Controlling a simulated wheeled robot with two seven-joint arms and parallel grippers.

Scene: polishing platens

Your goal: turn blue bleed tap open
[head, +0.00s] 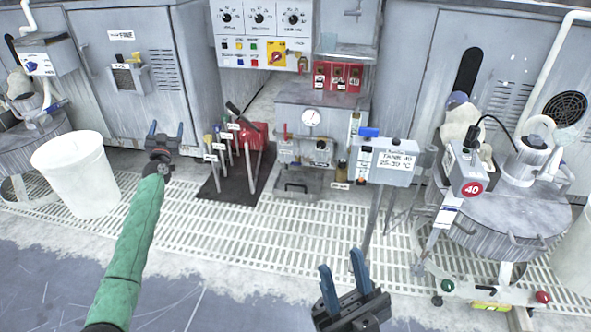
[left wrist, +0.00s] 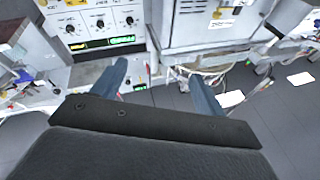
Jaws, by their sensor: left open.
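A small blue handle (head: 369,132) sits on top of the grey box labelled TANK 40 (head: 384,174), right of centre in the head view. It looks like the blue tap, but its bleed label and setting are too small to read. My left gripper (head: 165,132) is open and empty, well to the left of it, in front of the grey cabinet. In the left wrist view my left gripper (left wrist: 160,85) has its two blue fingers apart with nothing between them. My right gripper (head: 342,266) is open and empty, low in the picture, below the TANK 40 box.
A white bucket (head: 78,176) stands at the left. Several levers (head: 228,150) rise from a dark mat. A grey unit with a round gauge (head: 311,118) stands left of the TANK 40 box. A round machine (head: 505,215) is at the right. The floor grating (head: 270,245) in front is mostly clear.

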